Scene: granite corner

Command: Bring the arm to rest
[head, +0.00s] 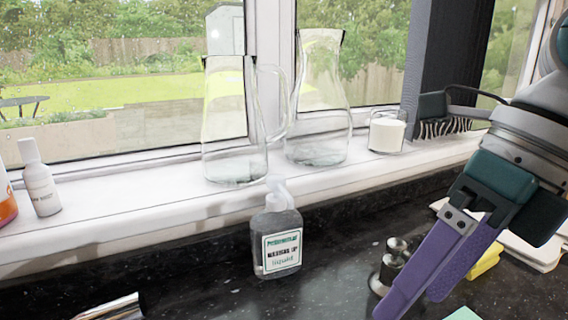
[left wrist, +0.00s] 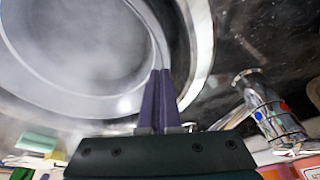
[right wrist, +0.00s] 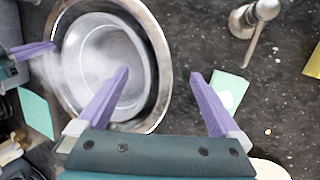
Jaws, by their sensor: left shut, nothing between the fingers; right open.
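My right gripper (head: 407,302) comes in from the right in the head view, its purple fingers pointing down over the dark counter. In the right wrist view the right gripper (right wrist: 160,76) is open with its fingers wide apart, and nothing is held between them. My left gripper (left wrist: 161,74) shows in the left wrist view with its purple fingers together and empty, in front of a round metal basin (left wrist: 200,45). The left gripper's fingers also show at the left edge of the right wrist view (right wrist: 48,47). The left gripper is outside the head view.
A washing-up liquid bottle (head: 281,240) stands on the counter before the sill. Two glass jugs (head: 228,130) (head: 318,110), a candle (head: 387,133) and a white bottle (head: 38,180) stand on the sill. Metal fittings (head: 392,265) and a yellow sponge (head: 484,262) are near my right gripper.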

